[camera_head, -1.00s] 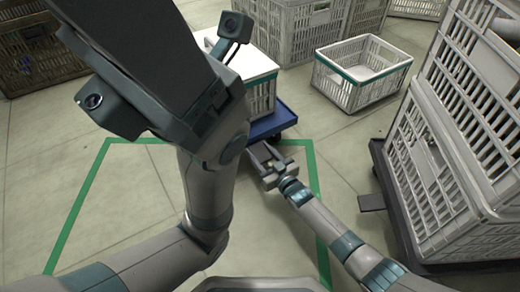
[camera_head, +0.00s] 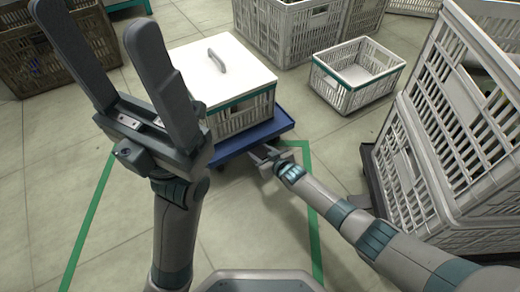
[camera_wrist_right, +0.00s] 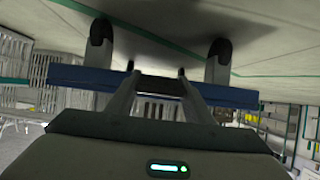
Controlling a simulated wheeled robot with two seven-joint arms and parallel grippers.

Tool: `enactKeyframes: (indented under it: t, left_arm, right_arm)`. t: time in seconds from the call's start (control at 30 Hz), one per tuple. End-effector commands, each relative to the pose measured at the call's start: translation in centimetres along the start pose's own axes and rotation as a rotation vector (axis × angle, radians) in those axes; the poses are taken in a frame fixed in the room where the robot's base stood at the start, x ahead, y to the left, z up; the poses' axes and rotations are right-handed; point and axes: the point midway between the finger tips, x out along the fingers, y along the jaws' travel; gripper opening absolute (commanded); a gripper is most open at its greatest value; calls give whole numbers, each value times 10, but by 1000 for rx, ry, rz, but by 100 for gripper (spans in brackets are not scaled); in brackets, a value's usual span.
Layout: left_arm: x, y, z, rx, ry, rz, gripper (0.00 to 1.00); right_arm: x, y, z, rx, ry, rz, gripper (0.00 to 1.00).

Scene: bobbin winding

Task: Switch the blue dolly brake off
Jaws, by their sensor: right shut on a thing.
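The blue dolly (camera_head: 252,138) stands on the floor at the centre, carrying a grey crate (camera_head: 245,117) with a white lid (camera_head: 222,75). My right gripper (camera_head: 264,153) is at the dolly's near edge. In the right wrist view its fingers (camera_wrist_right: 159,78) are closed in on a dark flat plate (camera_wrist_right: 160,86), which looks like the brake pedal, beneath the blue deck (camera_wrist_right: 235,97). Whether the brake is on or off does not show. My left gripper (camera_head: 97,45) is raised at the left, its two long fingers apart and empty.
Green floor tape (camera_head: 313,215) runs on both sides of the dolly. A stack of grey crates (camera_head: 440,130) on a dark dolly stands at the right. An open crate (camera_head: 357,75) sits behind, and a brown crate (camera_head: 45,55) stands at far left.

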Motion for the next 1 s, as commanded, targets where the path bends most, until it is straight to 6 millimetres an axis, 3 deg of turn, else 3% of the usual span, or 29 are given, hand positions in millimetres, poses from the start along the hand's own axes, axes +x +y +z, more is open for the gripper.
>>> enactKeyframes:
  t: [0.53,0.57,0.63,1.0]
  left_arm:
    - [-2,-4,-2,13,-12,-3,71]
    - [-2,-4,-2,13,-13,-3,71]
    - [-2,-4,-2,13,-13,-3,71]
    - [-2,-4,-2,13,-12,-3,71]
  right_arm:
    - [0,0,-1,-1,-23,0,7]
    - [0,0,-1,-1,-23,0,49]
    - [0,0,-1,-1,-23,0,66]
    - [-1,0,-2,0,-22,0,66]
